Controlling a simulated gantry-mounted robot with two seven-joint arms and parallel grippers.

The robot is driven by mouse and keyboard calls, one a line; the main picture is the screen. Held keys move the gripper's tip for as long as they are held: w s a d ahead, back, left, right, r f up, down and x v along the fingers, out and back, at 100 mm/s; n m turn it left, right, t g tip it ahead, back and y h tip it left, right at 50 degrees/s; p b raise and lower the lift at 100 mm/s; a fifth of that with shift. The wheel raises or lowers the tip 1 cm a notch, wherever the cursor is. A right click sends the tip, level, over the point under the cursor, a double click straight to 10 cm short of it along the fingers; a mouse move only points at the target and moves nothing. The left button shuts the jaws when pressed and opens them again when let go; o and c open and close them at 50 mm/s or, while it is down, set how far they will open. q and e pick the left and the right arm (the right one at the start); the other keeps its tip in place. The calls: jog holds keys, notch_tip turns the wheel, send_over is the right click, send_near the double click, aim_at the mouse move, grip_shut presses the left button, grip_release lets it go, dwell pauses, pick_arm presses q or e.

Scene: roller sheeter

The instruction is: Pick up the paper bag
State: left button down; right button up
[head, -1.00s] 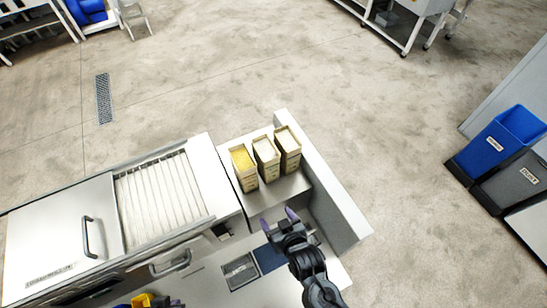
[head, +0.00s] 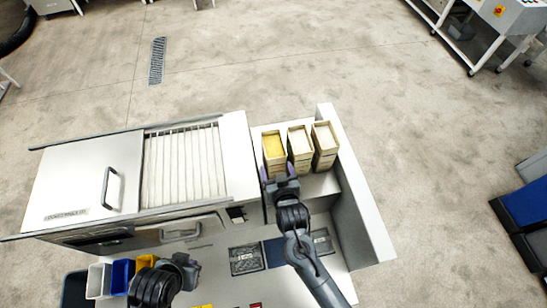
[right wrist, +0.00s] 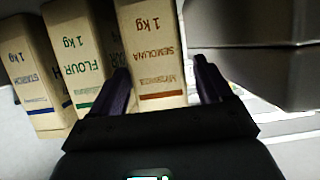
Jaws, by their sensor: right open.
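Three tan paper bags stand in a row on a steel shelf at the machine's right end. The left one, with a yellow top, is the semolina bag (head: 274,150); it also shows in the right wrist view (right wrist: 155,45). Beside it stand the flour bag (head: 300,148) and the starch bag (head: 325,143). My right gripper (head: 277,174) is open at the near side of the semolina bag. In the right wrist view its fingers lie either side of that bag's lower printed face; contact cannot be told. My left gripper (head: 190,268) is low at left, its jaws unclear.
The roller machine (head: 90,180) stands left of the bags. A raised white side wall (head: 362,195) bounds the shelf on the right. White, blue and yellow bins (head: 122,275) sit near my left arm. The flour bag stands close to my right gripper's left finger in the wrist view.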

jog(key=shift+p+x, duration=0.4)
jog(key=shift+x, duration=2.05)
jog(key=shift+d+f, duration=0.1)
jog(key=shift+d, duration=0.05)
grip_shut()
